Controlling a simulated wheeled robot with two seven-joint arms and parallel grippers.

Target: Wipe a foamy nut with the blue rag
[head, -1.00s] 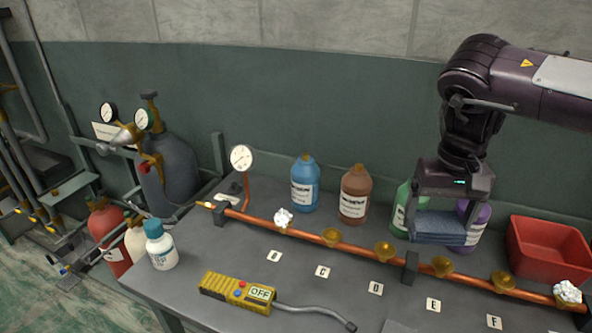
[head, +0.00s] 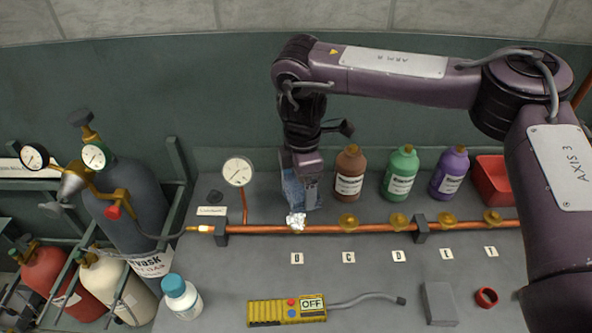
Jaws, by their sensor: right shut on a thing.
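My right gripper (head: 302,195) is shut on the blue rag (head: 291,188) and points down just behind the copper pipe. White foam (head: 296,220) covers the nut at label B, the leftmost on the pipe. The rag is very close to this foam, above and behind it; I cannot tell whether they touch. The blue bottle is largely or wholly hidden behind my gripper and rag. Bare brass nuts show at C (head: 348,222), D (head: 397,221), E (head: 447,220) and F (head: 492,217). My left gripper is out of view.
Brown (head: 349,173), green (head: 400,172) and purple (head: 449,172) bottles stand behind the pipe, with a red bin (head: 492,181) at right. A pressure gauge (head: 238,172) rises at left. A yellow detector (head: 287,311) reading OFF and a white bottle (head: 183,297) are in front.

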